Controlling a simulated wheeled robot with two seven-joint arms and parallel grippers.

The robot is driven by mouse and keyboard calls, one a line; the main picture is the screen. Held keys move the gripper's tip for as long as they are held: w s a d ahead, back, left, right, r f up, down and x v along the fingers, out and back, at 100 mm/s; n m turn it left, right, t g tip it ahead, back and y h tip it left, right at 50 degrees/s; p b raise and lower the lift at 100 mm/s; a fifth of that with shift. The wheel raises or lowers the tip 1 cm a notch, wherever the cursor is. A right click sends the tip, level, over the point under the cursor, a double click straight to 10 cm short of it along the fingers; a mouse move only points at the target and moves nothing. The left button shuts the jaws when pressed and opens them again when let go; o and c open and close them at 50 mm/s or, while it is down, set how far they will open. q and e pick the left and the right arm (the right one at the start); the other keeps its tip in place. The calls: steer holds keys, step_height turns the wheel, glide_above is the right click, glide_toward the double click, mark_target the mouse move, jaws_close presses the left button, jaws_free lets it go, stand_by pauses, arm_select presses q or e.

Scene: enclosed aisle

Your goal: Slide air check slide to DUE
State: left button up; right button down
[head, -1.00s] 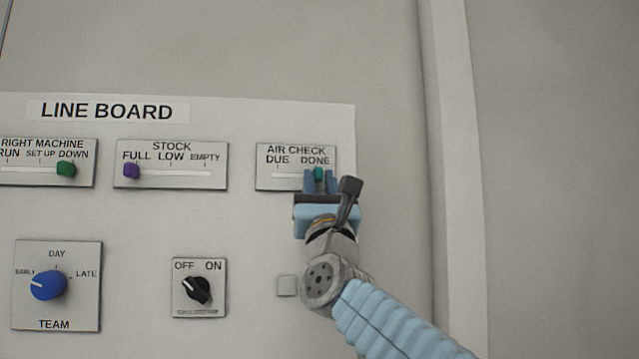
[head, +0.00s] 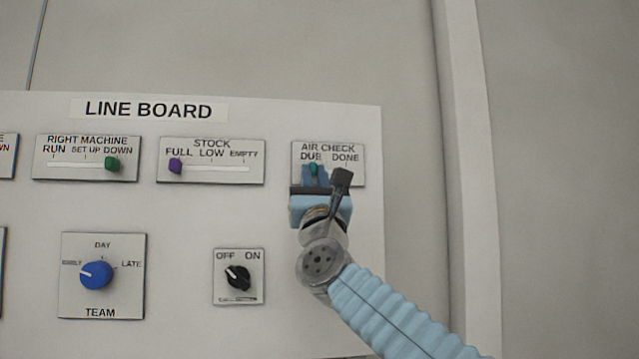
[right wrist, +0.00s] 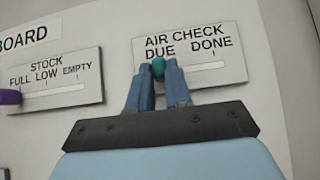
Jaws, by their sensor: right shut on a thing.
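The AIR CHECK plate (head: 355,172) is at the upper right of the white line board. DUE is marked on its left and DONE on its right. Its teal knob (head: 313,169) stands at the DUE end of the slot. It also shows in the right wrist view (right wrist: 158,68), below the word DUE, with the bare slot (right wrist: 205,67) to its right. My right gripper (head: 314,174) is shut on the teal knob, one finger on each side, reaching up from below. The fingers hide the left end of the slot. My left gripper is not in view.
The STOCK slider, with a purple knob (head: 175,166), is left of the plate. The RIGHT MACHINE slider (head: 112,164) is farther left. The blue TEAM dial (head: 96,275) and black OFF/ON switch (head: 238,277) are below. A vertical wall edge (head: 470,180) stands to the right.

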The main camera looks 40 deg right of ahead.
steer(key=shift+w+a, duration=0.1)
steer(key=shift+a, duration=0.05)
steer(key=c, duration=1)
jaws_free()
steer(key=shift+a, duration=0.15)
steer(key=shift+c, duration=0.2)
steer(key=b+v, duration=0.7)
steer(key=v, duration=0.6)
steer(key=shift+s+f+b, duration=0.2)
steer(key=shift+f+b, duration=0.15)
steer(key=shift+a, duration=0.1)
